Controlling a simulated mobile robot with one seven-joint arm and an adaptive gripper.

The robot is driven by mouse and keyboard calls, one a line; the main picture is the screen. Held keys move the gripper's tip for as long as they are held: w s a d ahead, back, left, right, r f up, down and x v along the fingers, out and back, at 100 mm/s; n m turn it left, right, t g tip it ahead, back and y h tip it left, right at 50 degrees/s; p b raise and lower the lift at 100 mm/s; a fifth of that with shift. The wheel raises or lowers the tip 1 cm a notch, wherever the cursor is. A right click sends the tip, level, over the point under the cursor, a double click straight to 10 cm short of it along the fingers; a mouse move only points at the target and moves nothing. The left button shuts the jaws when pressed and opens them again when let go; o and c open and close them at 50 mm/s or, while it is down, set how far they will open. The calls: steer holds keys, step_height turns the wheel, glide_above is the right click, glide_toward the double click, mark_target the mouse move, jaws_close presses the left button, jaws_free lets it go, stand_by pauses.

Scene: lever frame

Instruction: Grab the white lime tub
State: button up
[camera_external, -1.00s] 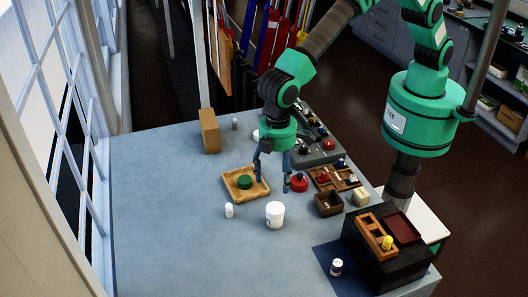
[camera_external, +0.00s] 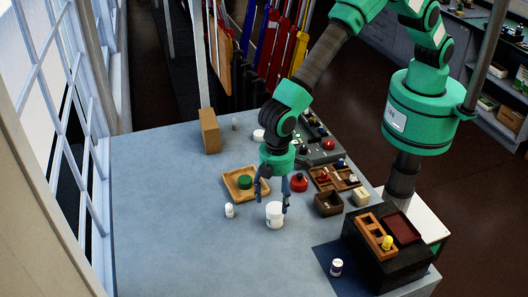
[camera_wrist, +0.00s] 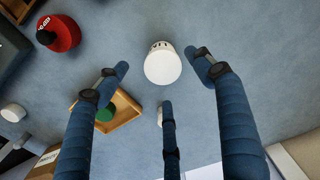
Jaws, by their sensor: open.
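The white lime tub (camera_external: 275,216) stands upright on the grey-blue table, near the middle of the external view. In the wrist view the tub (camera_wrist: 162,64) is seen from above, with some dark print on its side. I cannot tell exactly how high the fingertips are above the table.
A small white bottle (camera_external: 229,211) stands left of the tub. Behind are a wooden tray (camera_external: 234,193) with a green object (camera_external: 245,182) and a red round object (camera_external: 299,183). A dark wooden box (camera_external: 328,205) stands to the right. The table's front left is clear.

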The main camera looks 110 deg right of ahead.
mark_target(276, 207)
steer(key=shift+f, duration=0.15)
steer(key=shift+a+f+p, duration=0.15)
steer(key=shift+f+p, duration=0.45)
steer(key=shift+f, duration=1.85)
steer(key=c, duration=1.4)
steer(key=shift+c, duration=0.2)
steer(key=shift+r, duration=0.1)
steer(key=shift+r+b, duration=0.75)
steer(key=shift+r, duration=4.2)
steer(key=shift+w, duration=0.1)
